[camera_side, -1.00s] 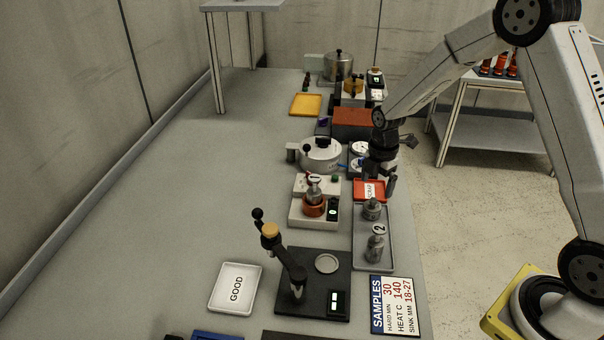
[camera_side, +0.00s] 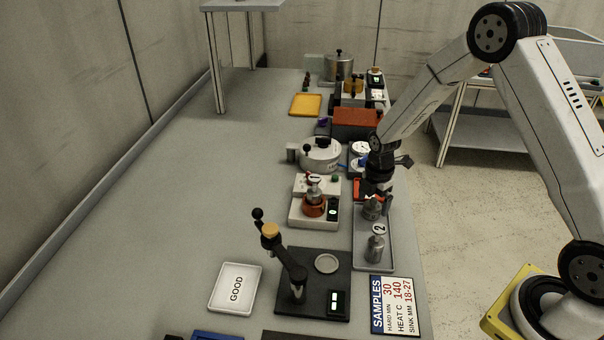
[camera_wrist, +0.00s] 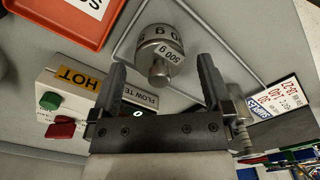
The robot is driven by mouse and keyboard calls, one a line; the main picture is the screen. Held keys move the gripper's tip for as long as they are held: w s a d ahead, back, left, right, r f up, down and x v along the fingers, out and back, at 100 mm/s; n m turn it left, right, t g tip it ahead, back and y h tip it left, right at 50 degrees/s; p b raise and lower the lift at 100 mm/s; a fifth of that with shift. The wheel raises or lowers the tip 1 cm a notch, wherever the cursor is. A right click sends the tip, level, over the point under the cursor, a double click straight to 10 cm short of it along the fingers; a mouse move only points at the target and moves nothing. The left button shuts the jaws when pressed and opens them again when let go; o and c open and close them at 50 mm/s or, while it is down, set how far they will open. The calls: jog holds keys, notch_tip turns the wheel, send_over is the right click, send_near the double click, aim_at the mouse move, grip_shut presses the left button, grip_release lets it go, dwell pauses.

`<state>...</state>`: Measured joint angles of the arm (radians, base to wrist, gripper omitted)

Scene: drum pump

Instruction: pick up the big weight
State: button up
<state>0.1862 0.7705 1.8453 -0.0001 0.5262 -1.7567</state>
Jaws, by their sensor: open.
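The big weight (camera_wrist: 158,48) is a grey metal cylinder with a narrower knob and a label reading 500 g, seen in the wrist view just beyond and between my fingertips. In the side view the weight (camera_side: 371,212) stands in the upper part of a grey tray (camera_side: 359,256), its top partly hidden by my gripper. My gripper (camera_side: 374,196) is open right above it, pointing down, with a finger on each side. Whether a finger touches the weight cannot be told.
A metal piece tagged 2 (camera_side: 375,250) stands in the same tray, nearer the camera. The flow tester (camera_side: 301,216) with a piece tagged 1 is to the left. A red scrap tray (camera_wrist: 62,18) lies behind the grey tray. A samples card (camera_side: 397,304) lies in front.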

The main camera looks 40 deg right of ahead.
jog(key=shift+f, duration=1)
grip_shut()
